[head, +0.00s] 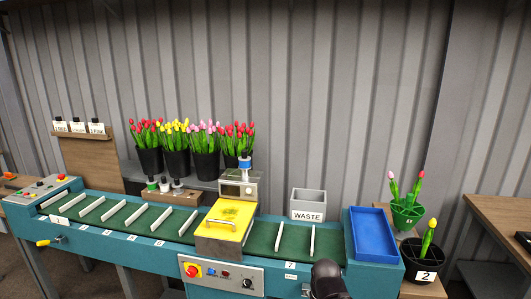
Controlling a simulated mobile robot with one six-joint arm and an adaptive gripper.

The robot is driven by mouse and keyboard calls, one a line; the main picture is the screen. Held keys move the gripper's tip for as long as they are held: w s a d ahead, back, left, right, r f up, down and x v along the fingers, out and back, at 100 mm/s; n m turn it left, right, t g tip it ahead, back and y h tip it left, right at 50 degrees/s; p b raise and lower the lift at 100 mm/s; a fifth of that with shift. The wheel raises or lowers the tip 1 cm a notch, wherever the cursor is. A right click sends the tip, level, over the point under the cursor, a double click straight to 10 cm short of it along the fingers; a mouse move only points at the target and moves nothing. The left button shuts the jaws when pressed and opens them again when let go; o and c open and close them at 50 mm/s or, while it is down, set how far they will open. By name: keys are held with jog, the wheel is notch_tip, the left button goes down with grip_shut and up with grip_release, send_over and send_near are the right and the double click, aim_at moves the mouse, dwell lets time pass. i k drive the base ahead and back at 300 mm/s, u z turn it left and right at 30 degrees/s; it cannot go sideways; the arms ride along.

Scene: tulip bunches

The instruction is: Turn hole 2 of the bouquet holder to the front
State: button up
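The bouquet holder appears to be the green piece (407,217) at the right, beyond the end of the conveyor. Two tulips, one pale pink and one red, stand up from it. Its holes and any numbers on them are too small to read, so I cannot tell which hole faces front. A dark rounded part, seemingly of my arm, shows at the bottom edge right of centre, well to the left of the holder. My gripper's fingers do not show.
A black pot (424,266) labelled 2 holds a yellow tulip just in front of the holder. A blue tray (374,237) sits on the conveyor's right end, near a grey WASTE bin (308,203). A wooden table (500,222) stands to the right.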

aim_at(403, 221)
jog(key=z, duration=0.45)
jog(key=i, duration=0.95)
jog(key=z, duration=0.1)
